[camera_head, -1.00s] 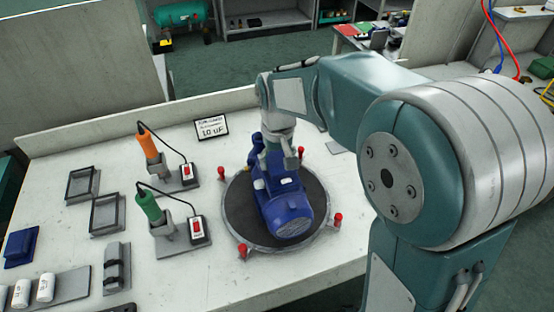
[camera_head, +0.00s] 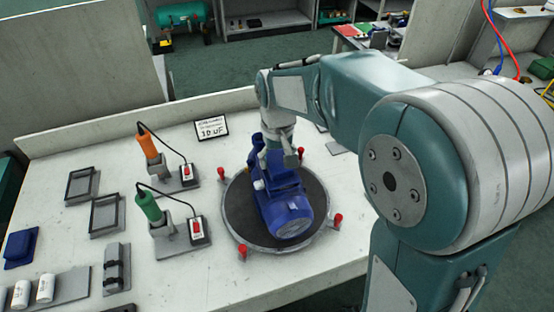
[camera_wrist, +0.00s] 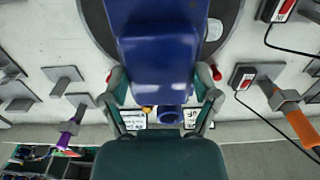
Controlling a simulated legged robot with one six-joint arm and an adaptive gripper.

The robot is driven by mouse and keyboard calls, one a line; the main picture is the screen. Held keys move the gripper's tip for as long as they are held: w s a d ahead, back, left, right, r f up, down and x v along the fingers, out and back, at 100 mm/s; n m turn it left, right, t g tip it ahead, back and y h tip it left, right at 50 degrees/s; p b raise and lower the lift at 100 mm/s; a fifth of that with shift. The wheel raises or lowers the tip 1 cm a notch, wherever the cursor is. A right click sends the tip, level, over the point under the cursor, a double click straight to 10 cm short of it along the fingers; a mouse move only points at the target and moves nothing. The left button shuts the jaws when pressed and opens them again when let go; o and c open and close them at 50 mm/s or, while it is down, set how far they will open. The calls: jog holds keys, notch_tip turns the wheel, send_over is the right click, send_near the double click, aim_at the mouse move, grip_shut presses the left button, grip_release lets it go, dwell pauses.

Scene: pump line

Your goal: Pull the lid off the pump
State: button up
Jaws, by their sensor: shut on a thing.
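The blue pump (camera_head: 285,212) sits on the dark round plate (camera_head: 236,210) in the head view, its finned round end toward the front. My gripper (camera_head: 277,152) points down at the pump's upper back part. In the wrist view, my gripper (camera_wrist: 163,78) has one finger on each side of a blue box-shaped part (camera_wrist: 158,60), shut on it. This part appears to be the pump's lid. The seam between lid and pump body is hidden, so I cannot tell whether they are apart.
Red pegs (camera_head: 338,219) stand around the plate's rim. An orange-handled tool (camera_head: 147,143) and a green-handled tool (camera_head: 148,206) stand in holders left of the pump, with cords. Black trays (camera_head: 107,214) lie farther left. A small sign (camera_head: 211,128) stands behind.

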jog(key=shift+r, duration=2.45)
